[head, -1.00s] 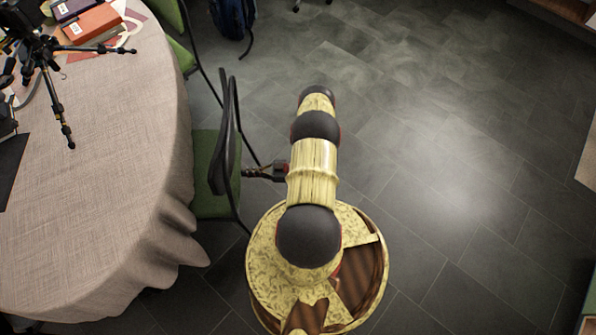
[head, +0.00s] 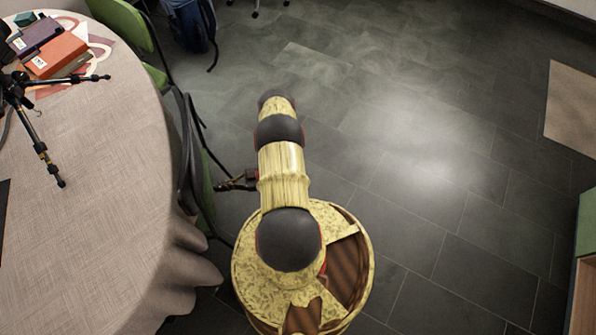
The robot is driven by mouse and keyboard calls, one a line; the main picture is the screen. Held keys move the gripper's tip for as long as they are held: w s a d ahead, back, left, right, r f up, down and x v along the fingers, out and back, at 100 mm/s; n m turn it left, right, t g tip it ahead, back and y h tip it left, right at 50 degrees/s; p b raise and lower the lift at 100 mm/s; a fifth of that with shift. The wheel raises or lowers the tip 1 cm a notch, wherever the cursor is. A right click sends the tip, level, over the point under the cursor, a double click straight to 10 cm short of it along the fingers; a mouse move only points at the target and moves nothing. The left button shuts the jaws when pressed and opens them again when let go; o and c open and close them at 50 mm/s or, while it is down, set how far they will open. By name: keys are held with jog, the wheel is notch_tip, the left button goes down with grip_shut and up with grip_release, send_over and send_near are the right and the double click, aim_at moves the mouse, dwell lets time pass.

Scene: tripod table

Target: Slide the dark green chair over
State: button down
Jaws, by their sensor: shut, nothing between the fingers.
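The dark green chair (head: 206,192) stands at the right edge of the round cloth-covered table (head: 95,190). Its black back frame is close against the tablecloth, and only a narrow strip of its green seat shows; the rest is hidden at the table's edge. My gripper (head: 222,186) is shut and empty. It points left from my arm and is at the chair's right side, seemingly touching it or very near; the exact contact cannot be told.
A second green chair (head: 125,25) stands farther back, beside a blue backpack (head: 191,22) on the floor. A tripod (head: 38,145) and books (head: 55,54) are on the table. Open tiled floor (head: 430,150) lies right of my arm. A cabinet (head: 586,250) stands at the right edge.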

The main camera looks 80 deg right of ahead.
jog(key=v, duration=1)
jog(key=shift+f, duration=0.1)
